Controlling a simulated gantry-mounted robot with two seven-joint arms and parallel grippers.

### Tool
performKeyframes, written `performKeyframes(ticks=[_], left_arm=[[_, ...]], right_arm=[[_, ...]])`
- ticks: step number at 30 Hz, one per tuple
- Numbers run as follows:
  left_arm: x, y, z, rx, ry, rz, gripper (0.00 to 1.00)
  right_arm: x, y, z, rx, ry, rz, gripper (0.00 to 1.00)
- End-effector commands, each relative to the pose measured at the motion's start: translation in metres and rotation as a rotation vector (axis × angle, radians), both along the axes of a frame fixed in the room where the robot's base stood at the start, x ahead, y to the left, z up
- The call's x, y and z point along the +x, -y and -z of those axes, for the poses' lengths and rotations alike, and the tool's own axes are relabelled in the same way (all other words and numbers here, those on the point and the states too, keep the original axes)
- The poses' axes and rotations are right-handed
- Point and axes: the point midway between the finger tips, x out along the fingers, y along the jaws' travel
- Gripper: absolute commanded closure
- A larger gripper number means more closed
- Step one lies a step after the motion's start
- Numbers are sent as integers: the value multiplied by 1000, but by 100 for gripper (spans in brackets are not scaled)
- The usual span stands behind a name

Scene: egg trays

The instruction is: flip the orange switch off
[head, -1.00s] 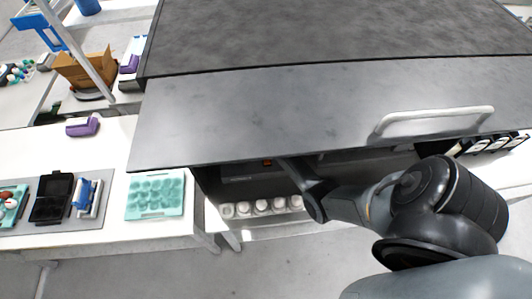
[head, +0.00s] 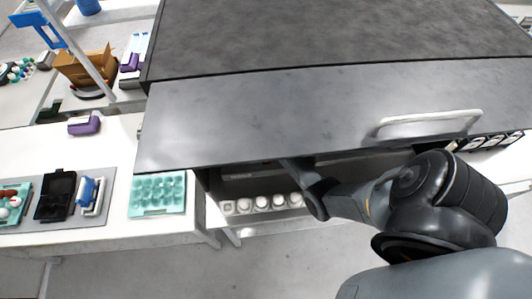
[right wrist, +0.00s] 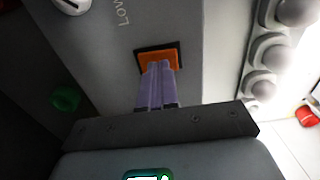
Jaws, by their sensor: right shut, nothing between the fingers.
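The orange switch (right wrist: 160,57) sits in a dark frame on a grey panel in the right wrist view. My right gripper (right wrist: 158,66) is shut, its two purple fingers together, with the tips over the lower part of the switch. I cannot tell for sure whether they press on it or which way the switch is tipped. In the head view the right arm reaches under the grey hood, and the gripper (head: 287,165) is mostly hidden by the hood's edge. The left gripper is not in view.
The hood (head: 300,115) with its handle (head: 425,122) overhangs the panel. White round knobs (head: 262,203) line the front below. A teal egg tray (head: 157,211) lies on the left table.

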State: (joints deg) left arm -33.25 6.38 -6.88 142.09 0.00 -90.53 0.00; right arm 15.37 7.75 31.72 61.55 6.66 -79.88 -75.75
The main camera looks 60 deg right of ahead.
Motion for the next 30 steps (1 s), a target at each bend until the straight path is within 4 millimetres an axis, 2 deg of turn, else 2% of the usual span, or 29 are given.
performKeyframes(ticks=[1, 8, 10, 15, 21, 30], left_arm=[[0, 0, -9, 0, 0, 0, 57], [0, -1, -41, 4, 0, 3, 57], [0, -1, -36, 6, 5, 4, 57], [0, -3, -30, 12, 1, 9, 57], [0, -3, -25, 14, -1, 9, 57], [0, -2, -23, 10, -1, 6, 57]], right_arm=[[1, 0, -9, -1, 1, 0, 100], [5, 0, -40, -1, 1, -6, 100], [7, 2, -46, -4, 5, -8, 100], [10, 6, -80, -3, 4, -8, 100], [12, 9, -111, -3, 4, -7, 100], [13, 11, -132, -1, 1, -7, 100]])
